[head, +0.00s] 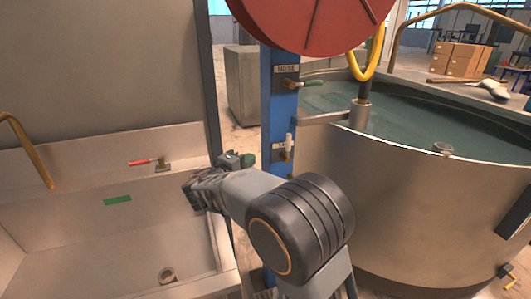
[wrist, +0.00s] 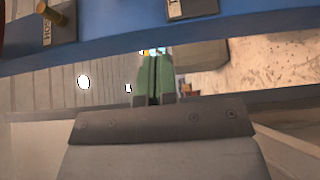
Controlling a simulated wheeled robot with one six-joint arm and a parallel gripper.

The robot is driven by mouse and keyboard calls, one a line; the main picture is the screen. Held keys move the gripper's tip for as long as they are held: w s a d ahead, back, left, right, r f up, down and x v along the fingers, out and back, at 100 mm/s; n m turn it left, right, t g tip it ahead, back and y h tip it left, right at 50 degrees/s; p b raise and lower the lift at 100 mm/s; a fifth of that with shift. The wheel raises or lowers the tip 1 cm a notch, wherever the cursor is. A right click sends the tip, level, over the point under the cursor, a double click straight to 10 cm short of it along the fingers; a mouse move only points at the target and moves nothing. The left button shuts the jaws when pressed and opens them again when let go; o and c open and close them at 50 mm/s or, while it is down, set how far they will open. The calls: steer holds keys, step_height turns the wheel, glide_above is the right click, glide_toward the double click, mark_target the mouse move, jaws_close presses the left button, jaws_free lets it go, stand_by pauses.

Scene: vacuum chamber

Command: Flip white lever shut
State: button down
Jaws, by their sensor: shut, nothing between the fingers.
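The white lever (head: 289,141) stands upright on a small valve on the blue post (head: 281,110), beside a label plate. My gripper (head: 249,160) is just left of the post in the head view, at about the lever's height and apart from it. Its green fingers (wrist: 154,78) are shut together with nothing between them in the wrist view. The blue post crosses the top of the wrist view (wrist: 120,36) with two label plates. I cannot make out the white lever there.
A green-handled valve (head: 308,84) is higher on the post, below a large red disc (head: 310,22). A round metal tank (head: 415,205) of liquid stands right. A sink basin (head: 95,235) with a red-handled valve (head: 143,161) is left.

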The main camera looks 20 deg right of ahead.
mark_target(287, 147)
steer(key=shift+s+d+p+x, duration=0.3)
steer(key=shift+s+x, duration=0.1)
steer(key=shift+x, duration=1.65)
steer(key=shift+s+d+p+x, duration=0.25)
steer(key=shift+s+x, duration=0.15)
steer(key=shift+x, duration=1.65)
steer(key=shift+s+d+p+x, duration=0.3)
steer(key=shift+s+x, duration=0.1)
steer(key=shift+x, duration=1.65)
